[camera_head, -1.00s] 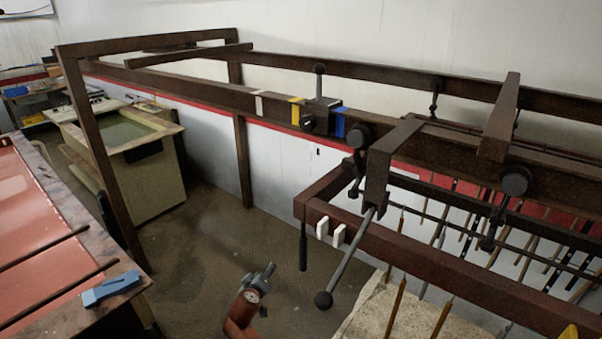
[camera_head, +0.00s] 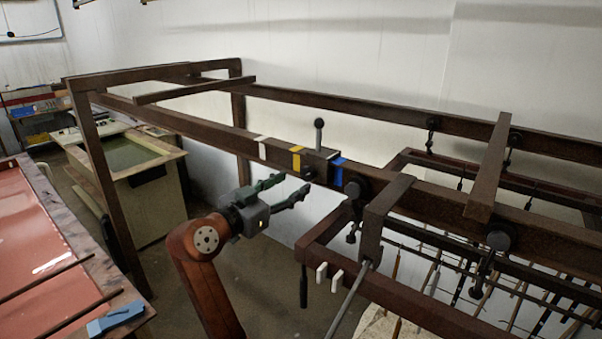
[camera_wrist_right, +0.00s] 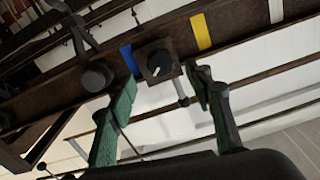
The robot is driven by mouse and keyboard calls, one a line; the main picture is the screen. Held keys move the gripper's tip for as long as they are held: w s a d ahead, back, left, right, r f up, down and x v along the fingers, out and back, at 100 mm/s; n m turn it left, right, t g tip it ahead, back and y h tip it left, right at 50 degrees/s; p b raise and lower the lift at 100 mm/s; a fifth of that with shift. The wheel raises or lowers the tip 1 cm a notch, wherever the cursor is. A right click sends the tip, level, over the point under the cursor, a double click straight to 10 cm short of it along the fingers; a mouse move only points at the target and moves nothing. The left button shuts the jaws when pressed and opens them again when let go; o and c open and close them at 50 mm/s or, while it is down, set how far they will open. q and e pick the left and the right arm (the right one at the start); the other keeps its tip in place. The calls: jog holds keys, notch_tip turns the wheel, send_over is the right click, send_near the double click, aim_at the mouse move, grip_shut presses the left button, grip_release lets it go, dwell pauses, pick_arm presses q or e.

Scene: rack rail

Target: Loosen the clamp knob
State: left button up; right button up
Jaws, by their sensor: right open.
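The clamp (camera_head: 320,160) is a dark block on the front rail (camera_head: 220,128), between a yellow band (camera_head: 297,157) and a blue band (camera_head: 337,172). A lever with a ball end stands up from it. Its round dark knob (camera_head: 308,173) faces the front; in the right wrist view the knob (camera_wrist_right: 158,64) has a white mark. My right gripper (camera_head: 292,188) is open and empty, just in front of and slightly below the knob. In the wrist view its green-padded fingers lie to either side below the knob, apart from it. My left gripper is not in view.
A white band (camera_head: 262,147) marks the rail farther left. A bracket (camera_head: 378,215) with a rod and round black rollers (camera_head: 356,186) sit close right of the clamp. A lower frame (camera_head: 320,237) runs below. A red-topped table (camera_head: 40,235) stands at left.

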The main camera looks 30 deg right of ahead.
aim_at(305, 175)
jog(key=p+x, duration=0.1)
jog(key=x, duration=0.3)
jog(key=shift+d+r+p, duration=0.1)
jog(key=shift+r+p, duration=0.05)
jog(key=shift+p, duration=0.15)
jog(key=shift+w+d, duration=0.25)
jog(key=shift+d, duration=0.1)
jog(key=c, duration=1.2)
